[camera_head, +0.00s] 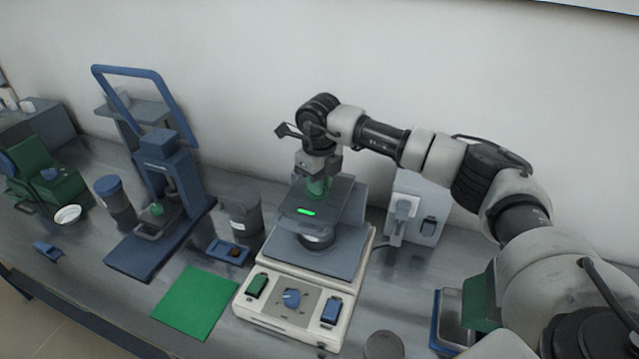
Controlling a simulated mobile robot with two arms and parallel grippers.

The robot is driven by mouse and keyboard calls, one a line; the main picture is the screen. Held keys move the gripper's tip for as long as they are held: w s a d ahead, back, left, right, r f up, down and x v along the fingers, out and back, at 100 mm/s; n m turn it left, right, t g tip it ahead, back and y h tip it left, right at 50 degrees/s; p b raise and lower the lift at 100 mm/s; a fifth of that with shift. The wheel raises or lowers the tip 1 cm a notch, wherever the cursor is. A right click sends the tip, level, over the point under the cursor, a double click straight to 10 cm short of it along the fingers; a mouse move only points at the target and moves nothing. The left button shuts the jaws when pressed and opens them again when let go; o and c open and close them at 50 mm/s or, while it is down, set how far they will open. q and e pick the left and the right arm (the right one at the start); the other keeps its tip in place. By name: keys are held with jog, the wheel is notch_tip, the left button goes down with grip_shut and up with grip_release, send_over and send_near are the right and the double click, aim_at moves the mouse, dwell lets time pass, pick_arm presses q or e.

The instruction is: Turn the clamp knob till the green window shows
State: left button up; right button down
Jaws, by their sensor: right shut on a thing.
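The clamp knob (318,187) is a green cylinder on the dark top plate (338,204) of the clamp device. A bright green window (307,212) shows lit on the front of that plate. My right gripper (319,178) comes down from above and is shut on the knob; its fingers partly hide it. My left gripper is not in view.
A blue press stand (160,190) stands to the left. A green mat (195,302) lies in front of it. A grey box (420,208) stands behind on the right, near my arm.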

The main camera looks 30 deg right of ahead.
jog(key=c, duration=1.1)
grip_release()
notch_tip(320, 180, up, 11)
jog(key=b, duration=0.3)
